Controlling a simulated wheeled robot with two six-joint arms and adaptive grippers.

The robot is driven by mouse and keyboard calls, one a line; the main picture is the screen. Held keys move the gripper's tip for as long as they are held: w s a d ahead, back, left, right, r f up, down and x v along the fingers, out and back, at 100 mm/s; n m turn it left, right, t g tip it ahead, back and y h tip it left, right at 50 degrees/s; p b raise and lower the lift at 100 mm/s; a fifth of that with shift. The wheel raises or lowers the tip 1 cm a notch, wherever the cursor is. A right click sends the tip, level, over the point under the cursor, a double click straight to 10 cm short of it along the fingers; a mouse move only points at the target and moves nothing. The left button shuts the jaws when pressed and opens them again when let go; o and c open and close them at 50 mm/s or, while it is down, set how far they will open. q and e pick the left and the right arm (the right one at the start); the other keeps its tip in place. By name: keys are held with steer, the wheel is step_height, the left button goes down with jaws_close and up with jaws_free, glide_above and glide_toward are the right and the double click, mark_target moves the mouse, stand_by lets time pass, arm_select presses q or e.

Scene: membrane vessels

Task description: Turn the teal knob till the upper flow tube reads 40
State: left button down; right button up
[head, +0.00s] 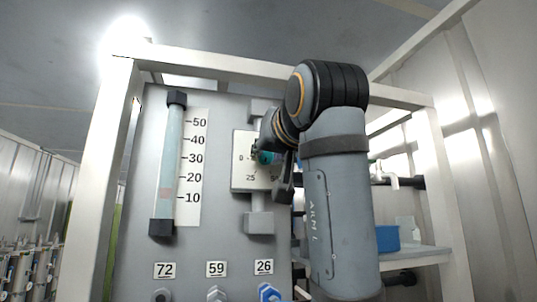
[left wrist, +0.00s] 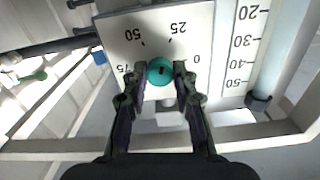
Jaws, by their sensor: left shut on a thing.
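The teal knob (left wrist: 160,71) sits on a white dial plate (left wrist: 196,24) marked 0, 25, 50 and 75, with a dark mark on its face. My left gripper (left wrist: 160,76) is shut on the knob, one finger on each side. In the head view the teal knob (head: 264,157) shows partly behind my left gripper (head: 272,160). The flow tube (head: 172,140) stands upright left of the dial, beside a scale from 10 to 50. A faint reddish band (head: 166,192) in it lies slightly above the 10 mark. My right gripper is not in view.
A white frame (head: 115,160) surrounds the grey panel (head: 225,100). A blue bin (head: 387,238) stands on a shelf at right.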

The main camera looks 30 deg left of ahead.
arm_select(q)
steer(key=shift+n, duration=0.9)
steer(key=n+p, duration=0.1)
steer(key=n, duration=0.4)
steer(key=shift+p, duration=0.4)
steer(key=n+p, duration=0.1)
steer(key=n, duration=0.3)
steer(key=shift+n, duration=0.3)
steer(key=shift+n+p, duration=0.3)
steer(key=shift+n, duration=1)
steer(key=c, duration=1.1)
jaws_free()
steer(key=shift+w+a, duration=0.15)
steer(key=shift+o, duration=0.2)
